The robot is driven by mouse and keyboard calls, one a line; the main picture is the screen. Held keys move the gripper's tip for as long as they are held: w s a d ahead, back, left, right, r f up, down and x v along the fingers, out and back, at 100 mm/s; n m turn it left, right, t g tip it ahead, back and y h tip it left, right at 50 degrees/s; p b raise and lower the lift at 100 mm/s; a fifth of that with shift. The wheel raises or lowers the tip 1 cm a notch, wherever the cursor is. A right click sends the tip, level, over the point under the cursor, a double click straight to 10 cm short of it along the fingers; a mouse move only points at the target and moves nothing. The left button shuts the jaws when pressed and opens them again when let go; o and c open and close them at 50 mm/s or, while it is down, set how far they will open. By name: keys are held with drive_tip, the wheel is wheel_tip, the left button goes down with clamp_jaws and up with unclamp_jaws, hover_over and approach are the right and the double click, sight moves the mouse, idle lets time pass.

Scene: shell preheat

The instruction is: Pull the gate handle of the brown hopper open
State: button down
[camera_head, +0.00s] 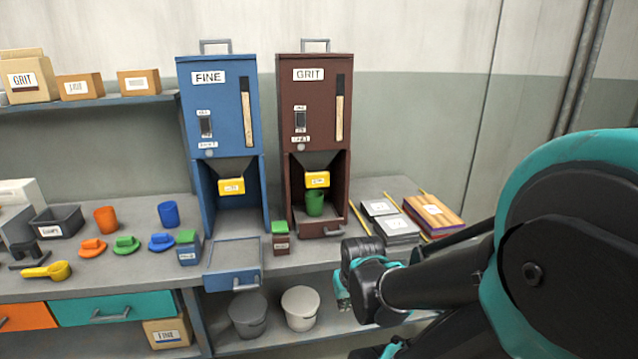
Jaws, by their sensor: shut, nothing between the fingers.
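The brown hopper (315,110) labelled GRIT stands on the bench against the wall, to the right of the blue hopper. Its yellow gate handle (317,180) sits under the dark funnel, at the top of the open bay. A green cup (314,204) stands in the bay below the handle. My gripper (343,293) is at the bench's front edge, to the lower right of the hopper and well apart from the handle. It is shut and empty; its fingers are small and partly hidden by my wrist.
The blue hopper (217,120) labelled FINE has its lower drawer (233,262) pulled out. A small brown box with a green top (280,238) stands before the brown hopper. Flat plates (390,222) and boards (433,213) lie to the right. Buckets (300,307) stand on the shelf below.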

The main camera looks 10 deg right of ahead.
sight(318, 178)
drive_tip(key=c, duration=2.2)
unclamp_jaws()
